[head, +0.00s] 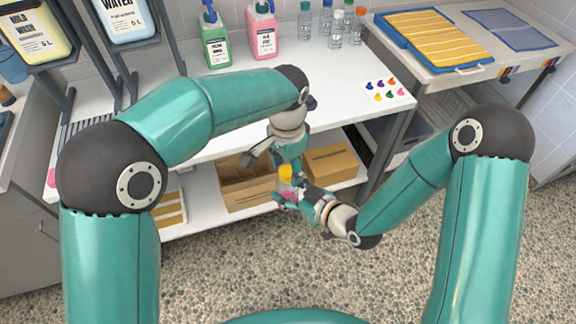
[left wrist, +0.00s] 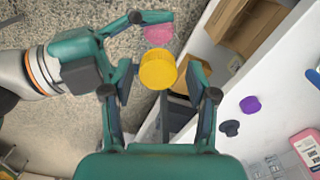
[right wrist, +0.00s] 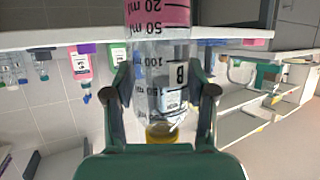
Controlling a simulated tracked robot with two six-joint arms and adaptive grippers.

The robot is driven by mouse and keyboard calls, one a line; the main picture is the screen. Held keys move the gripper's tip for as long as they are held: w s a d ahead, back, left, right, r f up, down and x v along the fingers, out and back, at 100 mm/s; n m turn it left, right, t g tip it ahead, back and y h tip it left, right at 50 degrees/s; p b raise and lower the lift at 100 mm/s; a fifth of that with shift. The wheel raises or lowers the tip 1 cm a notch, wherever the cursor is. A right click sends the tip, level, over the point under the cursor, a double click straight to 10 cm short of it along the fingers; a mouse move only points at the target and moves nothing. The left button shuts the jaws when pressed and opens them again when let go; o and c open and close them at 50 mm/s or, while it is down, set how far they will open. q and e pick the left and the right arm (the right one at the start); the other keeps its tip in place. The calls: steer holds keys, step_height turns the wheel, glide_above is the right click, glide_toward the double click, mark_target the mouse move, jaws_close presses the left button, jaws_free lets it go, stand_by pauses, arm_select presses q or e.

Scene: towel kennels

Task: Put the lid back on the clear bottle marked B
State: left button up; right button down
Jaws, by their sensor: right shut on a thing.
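The clear bottle marked B (right wrist: 172,75) has pink liquid in it and appears upside down in the right wrist view. My right gripper (head: 290,198) is shut around the bottle and holds it in the air in front of the bench. A yellow lid (left wrist: 158,68) is at the bottle's mouth and looks seated there; whether it is tight I cannot tell. The lid also shows in the head view (head: 286,172). My left gripper (left wrist: 160,88) is open above the lid, with a finger on each side and visible gaps. The bottle's pink part (left wrist: 160,38) shows beyond the lid.
The white bench (head: 335,78) carries several small capped bottles (head: 335,27), a green bottle (head: 215,45) and a pink bottle (head: 262,35). A purple lid (left wrist: 250,104) and a dark piece (left wrist: 229,128) lie on it. Cardboard boxes (head: 330,162) stand on the lower shelf.

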stand_by(0.3)
arm_select(q)
step_height(320, 180, up, 12)
stand_by(0.5)
steer(key=shift+f, duration=0.15)
steer(key=s+a+f+m+g+h, duration=0.1)
steer(key=a+f, duration=0.4)
steer(key=f, duration=0.6)
steer(key=a+f+g+h, duration=0.1)
steer(key=a+f, duration=0.4)
steer(key=f, duration=0.6)
steer(key=s+a+f+n+t+h, duration=0.1)
steer(key=s+a+f+n, duration=0.2)
steer(key=s+f+n, duration=0.4)
steer(key=s+a+f+n+t+h, duration=0.1)
steer(key=s+a+f+n, duration=0.2)
steer(key=s+f+n, duration=0.4)
steer(key=s+f, duration=0.2)
steer(key=s, duration=0.1)
steer(key=shift+s+t, duration=0.2)
steer(key=shift+t, duration=0.1)
